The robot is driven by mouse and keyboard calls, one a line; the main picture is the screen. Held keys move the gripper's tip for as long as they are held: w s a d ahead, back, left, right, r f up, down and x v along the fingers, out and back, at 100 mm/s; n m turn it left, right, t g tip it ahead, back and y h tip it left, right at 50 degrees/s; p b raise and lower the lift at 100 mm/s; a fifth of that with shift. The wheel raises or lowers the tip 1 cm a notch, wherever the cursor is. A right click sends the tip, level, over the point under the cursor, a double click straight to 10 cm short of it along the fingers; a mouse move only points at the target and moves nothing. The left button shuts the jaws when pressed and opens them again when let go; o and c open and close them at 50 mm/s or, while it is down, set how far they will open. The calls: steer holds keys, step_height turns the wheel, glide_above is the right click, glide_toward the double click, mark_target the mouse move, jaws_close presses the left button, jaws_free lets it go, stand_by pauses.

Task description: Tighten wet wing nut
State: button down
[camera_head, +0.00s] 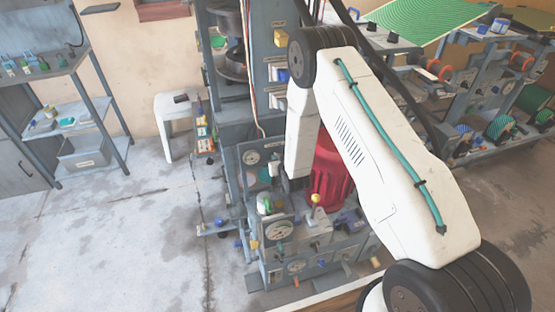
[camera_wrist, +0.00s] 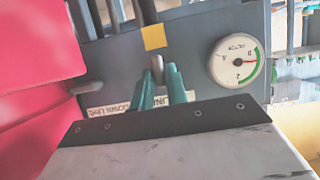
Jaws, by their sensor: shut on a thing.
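In the wrist view my gripper (camera_wrist: 159,78) has two teal fingers close together in front of a blue-grey panel. They are shut on a small grey-brown piece, which I take to be the wing nut (camera_wrist: 157,64). Only its end shows between the fingertips, so its wings and how tight it sits cannot be seen. I cannot make out any wetness on it. In the head view my white arm reaches down to the press (camera_head: 228,115), and I cannot clearly make out the fingers there.
A round dial gauge (camera_wrist: 236,60) is right of the fingers, a yellow tag (camera_wrist: 154,37) just beyond them. A red housing (camera_wrist: 40,60) fills the left side; the red motor (camera_head: 328,175) shows in the head view. A shelf rack (camera_head: 75,122) stands left, with open floor between.

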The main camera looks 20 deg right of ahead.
steer(key=shift+w+d+m+t+y, duration=0.15)
steer(key=shift+m+y, duration=0.6)
steer(key=shift+m, duration=0.4)
steer(key=shift+d+m+t+y, duration=0.2)
steer(key=shift+m+y, duration=0.6)
steer(key=shift+m, duration=0.4)
steer(key=shift+w+d+m+t+y, duration=0.15)
steer(key=shift+m+y, duration=0.6)
steer(key=shift+m, duration=0.4)
steer(key=c, duration=1.5)
jaws_free()
steer(key=shift+f, duration=0.1)
steer(key=shift+s, duration=0.1)
steer(key=shift+f, duration=0.1)
steer(key=v, duration=0.7)
steer(key=shift+s, duration=0.35)
